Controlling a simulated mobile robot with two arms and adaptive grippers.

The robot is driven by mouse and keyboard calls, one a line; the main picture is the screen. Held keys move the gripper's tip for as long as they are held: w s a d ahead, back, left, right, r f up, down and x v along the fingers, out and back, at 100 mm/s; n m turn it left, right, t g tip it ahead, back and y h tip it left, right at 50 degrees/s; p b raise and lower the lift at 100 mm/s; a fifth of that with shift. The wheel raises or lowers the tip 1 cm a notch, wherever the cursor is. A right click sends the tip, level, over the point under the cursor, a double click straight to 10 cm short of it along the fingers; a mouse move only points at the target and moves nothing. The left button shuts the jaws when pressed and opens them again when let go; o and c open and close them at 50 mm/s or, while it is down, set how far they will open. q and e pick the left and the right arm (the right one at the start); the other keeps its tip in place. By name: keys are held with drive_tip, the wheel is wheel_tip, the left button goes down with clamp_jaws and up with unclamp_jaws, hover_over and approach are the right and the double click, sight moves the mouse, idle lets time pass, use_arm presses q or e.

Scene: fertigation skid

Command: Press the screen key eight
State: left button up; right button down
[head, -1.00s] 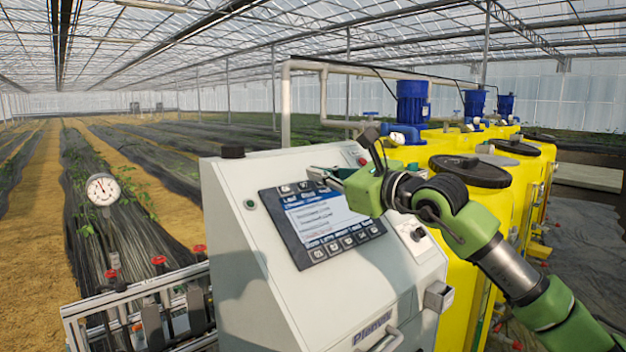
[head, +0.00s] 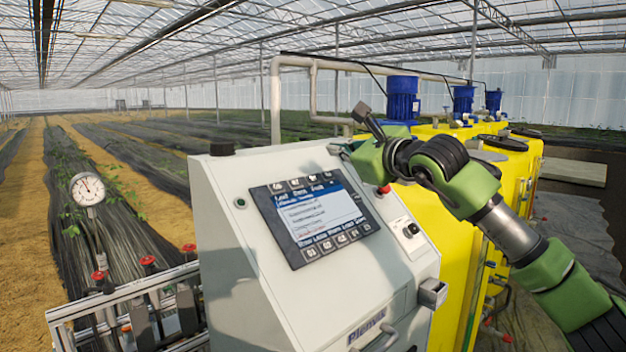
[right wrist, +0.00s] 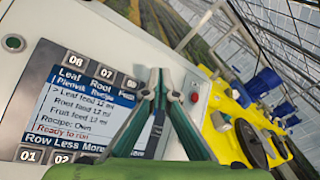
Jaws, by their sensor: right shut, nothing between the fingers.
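The control screen (head: 318,212) sits in the sloping face of a grey cabinet, with a row of keys above and below its display. In the right wrist view, keys 06 (right wrist: 77,58) and 07 (right wrist: 106,72) are readable in the upper row. The third upper key (right wrist: 129,83) is at the right, its label hard to read; it also shows in the head view (head: 315,178). My right gripper (head: 340,148) is shut and empty, beyond the screen's upper right corner and apart from the keys. My left gripper is out of view.
A red button (head: 384,189) and a black knob (head: 411,229) are right of the screen. Yellow tanks (head: 450,235) with blue motors stand behind my right arm. A pressure gauge (head: 88,188) and red-handled valves are at the left. The space before the screen is clear.

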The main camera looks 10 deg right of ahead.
sight(313, 179)
drive_tip(key=w+f, duration=0.1)
drive_tip(key=w+a+f, duration=0.2)
drive_tip(key=f, duration=0.1)
drive_tip(key=shift+f+b, duration=0.1)
drive_tip(key=shift+b, duration=0.2)
drive_tip(key=shift+w+a+f+b, duration=0.35)
drive_tip(key=shift+w+f+b, duration=0.1)
drive_tip(key=shift+w+f, duration=0.15)
drive_tip(key=shift+s, duration=0.1)
idle(0.7)
drive_tip(key=shift+a+f+b, duration=0.1)
drive_tip(key=shift+f+b, duration=0.15)
drive_tip(key=shift+b, duration=0.15)
drive_tip(key=shift+w+a, duration=0.1)
drive_tip(key=shift+w, duration=0.15)
